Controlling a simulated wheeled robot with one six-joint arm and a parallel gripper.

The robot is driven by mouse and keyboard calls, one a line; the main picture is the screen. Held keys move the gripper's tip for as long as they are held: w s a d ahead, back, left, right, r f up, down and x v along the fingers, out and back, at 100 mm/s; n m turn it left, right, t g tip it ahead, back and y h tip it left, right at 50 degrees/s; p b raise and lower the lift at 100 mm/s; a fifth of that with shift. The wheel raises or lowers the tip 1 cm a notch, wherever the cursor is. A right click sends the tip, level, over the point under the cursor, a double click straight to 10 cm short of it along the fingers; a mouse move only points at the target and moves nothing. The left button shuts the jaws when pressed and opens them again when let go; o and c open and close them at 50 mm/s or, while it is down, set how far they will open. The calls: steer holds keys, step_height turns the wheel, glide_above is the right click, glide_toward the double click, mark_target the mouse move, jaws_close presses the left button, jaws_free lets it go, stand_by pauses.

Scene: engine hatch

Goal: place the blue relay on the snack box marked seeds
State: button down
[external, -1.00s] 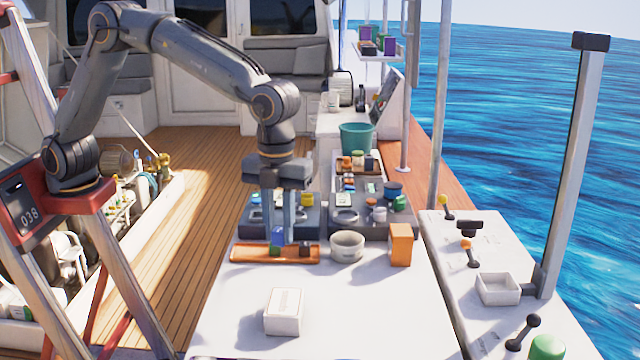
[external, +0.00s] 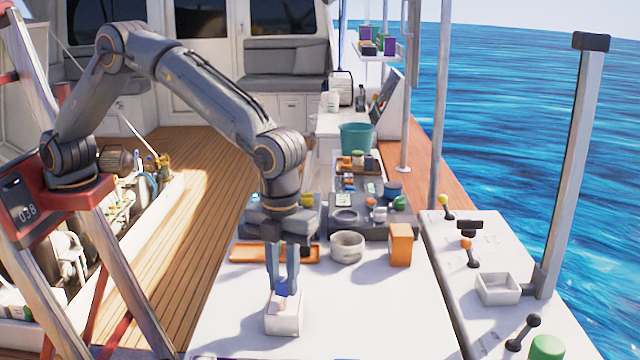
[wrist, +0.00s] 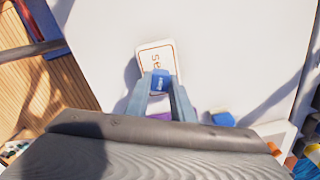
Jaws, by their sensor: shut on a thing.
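The blue relay (wrist: 160,80) is held between the two fingers of my gripper (external: 284,290), which is shut on it. The snack box (external: 283,320) is a small white block on the white table. In the wrist view the box (wrist: 152,53) has an orange-edged label with letters beginning "Se"; the rest is partly hidden by the relay and fingers. The relay is over the box's top face in both views. I cannot tell whether it touches the box or hangs just above it.
Behind the box stand an orange tray (external: 245,254), a grey bowl (external: 347,247) and an orange box (external: 400,246). In the wrist view a blue and yellow item (wrist: 222,118) and a purple item (wrist: 160,116) lie nearby. The table right of the box is clear.

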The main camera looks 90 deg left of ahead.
mark_target(283, 280)
steer(key=shift+f, duration=0.8)
steer(key=shift+f, duration=0.1)
steer(key=c, duration=1.5)
jaws_free()
steer(key=shift+c, duration=0.2)
step_height(283, 280, up, 12)
steer(key=b, duration=0.3)
